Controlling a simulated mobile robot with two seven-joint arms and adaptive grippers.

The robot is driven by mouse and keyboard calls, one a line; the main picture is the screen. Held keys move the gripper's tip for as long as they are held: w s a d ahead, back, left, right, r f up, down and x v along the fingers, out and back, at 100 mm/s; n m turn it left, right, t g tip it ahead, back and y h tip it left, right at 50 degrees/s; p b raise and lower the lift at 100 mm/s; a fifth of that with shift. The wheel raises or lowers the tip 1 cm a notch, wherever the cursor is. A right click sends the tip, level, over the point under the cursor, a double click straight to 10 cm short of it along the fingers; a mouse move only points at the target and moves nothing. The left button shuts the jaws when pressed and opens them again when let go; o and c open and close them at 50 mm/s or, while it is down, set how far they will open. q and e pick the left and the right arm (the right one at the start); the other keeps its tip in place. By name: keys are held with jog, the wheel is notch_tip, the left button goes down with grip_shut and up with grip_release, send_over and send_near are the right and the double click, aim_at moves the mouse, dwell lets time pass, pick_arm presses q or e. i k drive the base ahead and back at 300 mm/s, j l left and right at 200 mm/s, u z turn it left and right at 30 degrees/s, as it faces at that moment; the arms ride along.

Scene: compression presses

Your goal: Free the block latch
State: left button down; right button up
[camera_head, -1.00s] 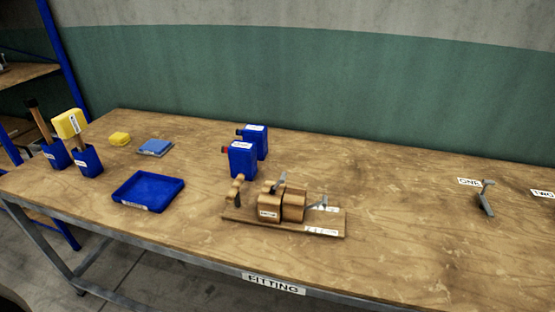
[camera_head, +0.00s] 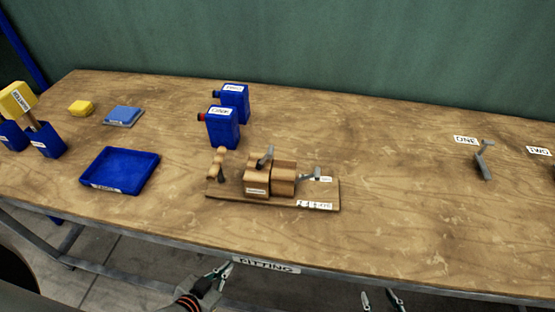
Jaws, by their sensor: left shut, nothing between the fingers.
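The wooden press (camera_head: 270,180) sits on a wooden base board (camera_head: 222,192) near the front middle of the table. It has two wooden blocks side by side, the left one labelled, with a grey metal latch lever (camera_head: 266,157) standing up on top. A wooden handle (camera_head: 219,161) stands at its left end and a grey lever (camera_head: 309,174) at its right end. My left gripper (camera_head: 222,271) is shut and empty, in front of the table edge and away from the press. My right gripper (camera_head: 380,300) shows only its separated fingertips at the bottom edge.
Two blue bottles (camera_head: 222,126) stand behind the press. A metal lever (camera_head: 484,160) lies by label ONE at right. The table between is clear.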

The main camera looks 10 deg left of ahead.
aim_at(269, 155)
jog(key=k+l+z, duration=0.15)
jog(key=k+l, duration=0.15)
jog(key=k+l+z, duration=0.15)
jog(key=l, duration=0.25)
jog(key=k+l+z, duration=0.15)
jog(key=k+l, duration=0.15)
jog(key=i+j, duration=0.3)
jog(key=i, duration=0.1)
